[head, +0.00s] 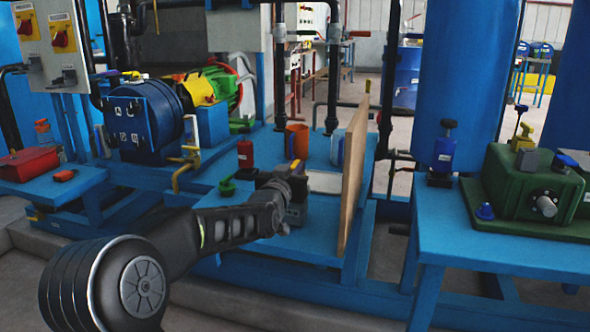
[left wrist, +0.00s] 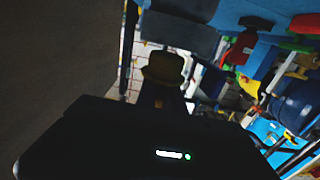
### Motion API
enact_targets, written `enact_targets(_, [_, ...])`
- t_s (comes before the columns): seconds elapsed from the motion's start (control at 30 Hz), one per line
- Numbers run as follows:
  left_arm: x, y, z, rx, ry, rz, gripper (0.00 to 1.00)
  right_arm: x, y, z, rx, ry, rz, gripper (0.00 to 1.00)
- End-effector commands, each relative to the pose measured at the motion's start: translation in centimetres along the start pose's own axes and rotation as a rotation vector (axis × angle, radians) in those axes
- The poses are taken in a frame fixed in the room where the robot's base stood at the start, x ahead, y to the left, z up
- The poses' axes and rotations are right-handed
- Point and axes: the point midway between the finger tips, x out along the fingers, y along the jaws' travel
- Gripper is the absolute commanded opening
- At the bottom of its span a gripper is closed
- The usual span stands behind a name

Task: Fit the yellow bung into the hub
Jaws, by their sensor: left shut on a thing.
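My left gripper (head: 292,178) is over the middle blue bench, left of an upright wooden board. It is shut on a dim yellow-brown piece, which I take for the yellow bung (left wrist: 163,68); it shows at the jaws in the left wrist view. In the head view a small yellow patch (head: 295,165) shows at the gripper's tip, and most of the piece is hidden. I cannot tell for sure which part is the hub; a grey round stub (head: 545,206) sticks out of the green housing (head: 520,190) on the right bench. My right gripper is not in view.
The wooden board (head: 353,175) stands close right of my gripper. An orange cup (head: 297,138), a red bottle (head: 245,153) and a green item (head: 227,186) stand near it. A blue bottle (head: 444,150) stands on the right bench. A red box (head: 28,163) is at far left.

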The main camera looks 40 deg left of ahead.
Motion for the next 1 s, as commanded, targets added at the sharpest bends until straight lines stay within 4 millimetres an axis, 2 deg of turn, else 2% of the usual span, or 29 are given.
enact_targets(1.0, [-0.01, 0.00, 0.01, 0.000, 0.001, 0.000, 0.00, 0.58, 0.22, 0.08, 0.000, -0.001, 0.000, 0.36])
